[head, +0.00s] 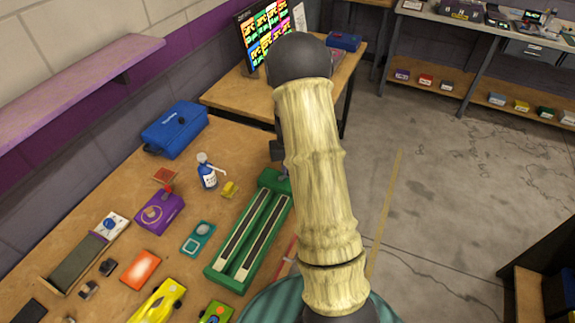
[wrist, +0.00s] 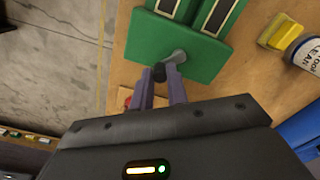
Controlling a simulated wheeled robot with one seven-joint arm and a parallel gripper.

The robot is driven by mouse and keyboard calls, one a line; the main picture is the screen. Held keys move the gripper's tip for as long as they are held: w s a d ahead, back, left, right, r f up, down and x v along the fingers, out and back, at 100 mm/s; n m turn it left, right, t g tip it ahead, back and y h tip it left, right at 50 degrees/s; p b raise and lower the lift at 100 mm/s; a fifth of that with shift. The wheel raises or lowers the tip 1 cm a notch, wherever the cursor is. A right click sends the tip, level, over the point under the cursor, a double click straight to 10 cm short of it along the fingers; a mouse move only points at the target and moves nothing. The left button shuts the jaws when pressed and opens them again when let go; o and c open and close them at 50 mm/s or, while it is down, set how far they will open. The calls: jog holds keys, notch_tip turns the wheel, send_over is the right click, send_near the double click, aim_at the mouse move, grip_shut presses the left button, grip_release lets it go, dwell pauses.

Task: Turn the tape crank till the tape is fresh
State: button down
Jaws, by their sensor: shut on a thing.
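A green tape unit (head: 214,272) lies on the wooden bench, with two long dark strips in pale-edged slots. Its end also shows in the wrist view (wrist: 165,48). The crank is a grey metal arm (wrist: 178,56) with a dark knob (wrist: 158,73) at that end. My gripper (wrist: 161,77) has its two purple-grey fingers around the knob and is shut on it. In the head view the crank end is partly hidden by my arm, and the gripper is mostly covered. I cannot tell the tape's freshness from its dark strips.
A blue-and-white bottle (head: 207,172) and a yellow block (head: 230,189) stand just left of the unit. A blue case (head: 175,129), purple box (head: 160,211) and teal gadget (head: 198,238) lie farther left. Open concrete floor (head: 430,210) is to the right.

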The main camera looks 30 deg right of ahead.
jog(key=m, duration=0.2)
jog(key=s+m, duration=0.1)
jog(key=m, duration=0.1)
jog(key=shift+a+r+m+p, duration=0.1)
jog(key=shift+a+m+p, duration=0.05)
jog(key=shift+m+p, duration=0.15)
jog(key=m, duration=0.2)
jog(key=m+p, duration=0.1)
jog(key=shift+s+a+m, duration=0.25)
jog(key=shift+s+m, duration=0.15)
jog(key=m, duration=0.1)
jog(key=m+p, duration=0.1)
jog(key=m, duration=0.1)
jog(key=a+m, duration=0.1)
jog(key=shift+s+p, duration=0.3)
jog(key=shift+p, duration=0.05)
jog(key=shift+a+m+p, duration=0.2)
jog(key=shift+m+p, duration=0.2)
jog(key=shift+m, duration=0.6)
jog(key=shift+a+m+p, duration=0.2)
jog(key=shift+m+p, duration=0.15)
jog(key=shift+m, duration=0.65)
jog(key=c, duration=1.4)
grip_release()
jog(key=shift+s, duration=0.1)
jog(key=shift+o, duration=0.2)
